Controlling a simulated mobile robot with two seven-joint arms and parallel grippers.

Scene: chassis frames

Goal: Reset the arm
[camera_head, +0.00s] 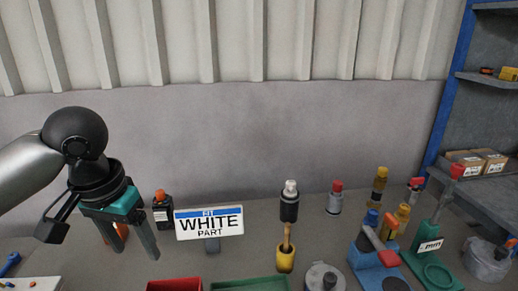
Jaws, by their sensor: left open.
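My left arm comes in from the left edge. Its gripper (138,250), with a black and teal body, hangs above the back left of the workbench (262,235), fingers pointing down. The fingers are apart, and I see nothing held between them. An orange object (122,231) shows behind the fingers and is partly hidden by them. My right gripper is not in view.
Red (174,285) and green (250,284) trays lie in front. Bottles, a blue press (368,265) and a green press (428,268) crowd the right.

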